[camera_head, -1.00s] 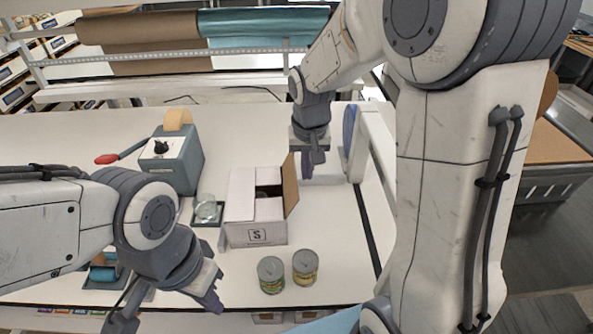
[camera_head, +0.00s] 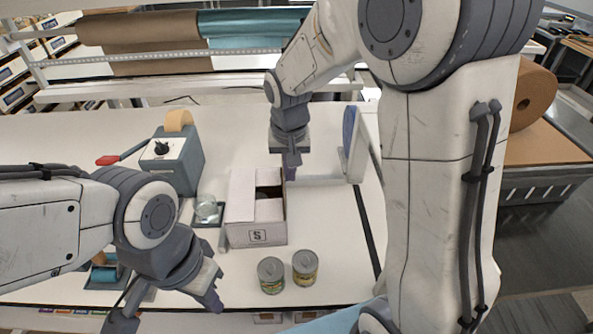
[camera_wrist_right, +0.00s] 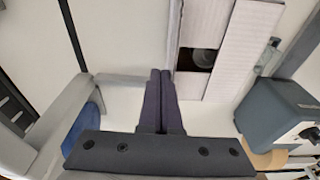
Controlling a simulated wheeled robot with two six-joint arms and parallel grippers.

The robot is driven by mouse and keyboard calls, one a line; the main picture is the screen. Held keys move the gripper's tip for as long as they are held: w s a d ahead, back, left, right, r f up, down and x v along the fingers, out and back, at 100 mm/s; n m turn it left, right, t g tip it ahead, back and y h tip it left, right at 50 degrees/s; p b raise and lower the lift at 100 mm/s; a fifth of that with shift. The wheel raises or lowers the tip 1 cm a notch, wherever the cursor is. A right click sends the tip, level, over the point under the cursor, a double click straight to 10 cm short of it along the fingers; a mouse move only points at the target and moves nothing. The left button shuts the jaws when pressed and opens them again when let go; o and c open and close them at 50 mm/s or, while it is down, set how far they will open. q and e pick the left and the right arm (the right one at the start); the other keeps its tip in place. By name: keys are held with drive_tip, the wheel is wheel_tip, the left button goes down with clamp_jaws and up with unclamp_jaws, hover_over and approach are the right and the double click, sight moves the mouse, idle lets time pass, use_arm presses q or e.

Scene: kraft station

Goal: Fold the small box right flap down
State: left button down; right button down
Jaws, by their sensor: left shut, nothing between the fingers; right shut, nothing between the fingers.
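The small box (camera_head: 257,236), white and marked S, stands on the table in the head view, its top partly closed. That gripper is shut and empty, at the box's right back edge. In the right wrist view its fingers (camera_wrist_right: 161,78) are together beside the box (camera_wrist_right: 232,55); I cannot tell whether they touch the flap. My left gripper (camera_head: 213,300) is shut and empty, left of the cans.
Two cans (camera_head: 271,275) (camera_head: 305,268) stand in front of the box. A white frame (camera_head: 358,150) stands to the right.

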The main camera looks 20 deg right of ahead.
drive_tip(key=shift+w+a, duration=0.2)
drive_tip(key=shift+a, duration=0.85)
drive_tip(key=shift+w+a+f, duration=0.2)
drive_tip(key=shift+a+f, duration=0.05)
drive_tip(key=shift+a, duration=0.45)
drive_tip(key=shift+w+a+f, duration=0.15)
drive_tip(key=shift+a+f, duration=0.1)
drive_tip(key=shift+a, duration=0.4)
drive_tip(key=shift+w+a+f+b, duration=0.1)
drive_tip(key=shift+a+f+b, duration=0.15)
drive_tip(key=shift+f, duration=0.15)
drive_tip(key=shift+a+f+b, duration=0.1)
drive_tip(key=shift+f+b, duration=0.15)
drive_tip(key=shift+f, duration=0.15)
drive_tip(key=shift+r, duration=0.1)
